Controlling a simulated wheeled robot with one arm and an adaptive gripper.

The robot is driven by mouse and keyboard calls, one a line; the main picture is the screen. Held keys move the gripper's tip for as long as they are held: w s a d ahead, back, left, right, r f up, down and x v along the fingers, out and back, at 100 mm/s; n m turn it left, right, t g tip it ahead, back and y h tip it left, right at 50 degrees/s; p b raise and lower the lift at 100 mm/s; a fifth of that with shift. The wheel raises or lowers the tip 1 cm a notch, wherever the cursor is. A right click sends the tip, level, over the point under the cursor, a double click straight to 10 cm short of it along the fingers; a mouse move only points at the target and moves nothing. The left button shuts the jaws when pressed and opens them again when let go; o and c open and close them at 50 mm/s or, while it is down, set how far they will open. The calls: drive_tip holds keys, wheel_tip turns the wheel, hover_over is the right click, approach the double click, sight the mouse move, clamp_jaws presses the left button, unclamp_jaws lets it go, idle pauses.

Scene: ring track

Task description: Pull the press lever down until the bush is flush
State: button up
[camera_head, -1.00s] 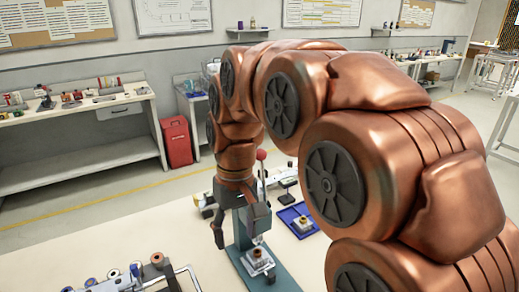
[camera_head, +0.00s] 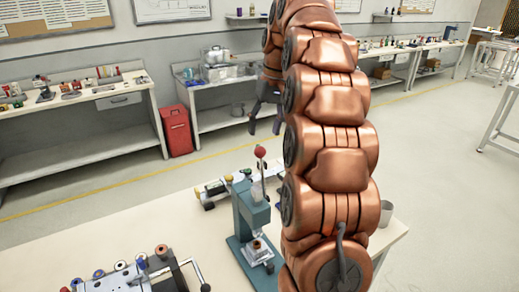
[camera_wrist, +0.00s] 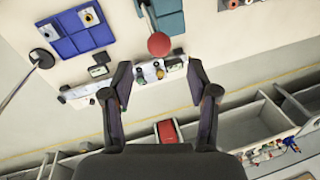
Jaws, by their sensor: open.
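The teal arbor press (camera_head: 243,215) stands on the table, and its base also shows in the wrist view (camera_wrist: 172,20). Its lever ends in a red ball knob (camera_head: 259,152), which points up above the press head. In the wrist view the knob (camera_wrist: 159,44) lies beyond my fingertips, near the middle. A brass-coloured bush (camera_head: 257,245) sits on a light block under the ram; how far it is in cannot be told. My gripper (camera_head: 265,122) is open and empty, raised and apart from the lever. It also shows in the wrist view (camera_wrist: 160,66).
A blue compartment tray (camera_wrist: 75,32) lies beside the press, hidden by my arm in the head view. A fixture with coloured spools and a crank (camera_head: 130,275) stands at the front left. A red bin (camera_head: 176,130) and side benches are beyond the table.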

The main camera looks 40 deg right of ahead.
sight(260, 150)
drive_tip(key=shift+a+f, duration=0.2)
drive_tip(key=shift+f, duration=1.15)
drive_tip(key=shift+w+a+f+p, duration=0.15)
drive_tip(key=shift+f+p, duration=0.1)
drive_tip(key=shift+f, duration=0.55)
drive_tip(key=shift+a+f+p, duration=0.15)
drive_tip(key=shift+f+p, duration=0.05)
drive_tip(key=shift+f, duration=0.65)
drive_tip(key=shift+w+a+f+p, duration=0.15)
drive_tip(key=shift+f+p, duration=0.1)
drive_tip(key=shift+f, duration=0.55)
drive_tip(key=shift+s, duration=0.1)
drive_tip(key=shift+c, duration=0.2)
clamp_jaws()
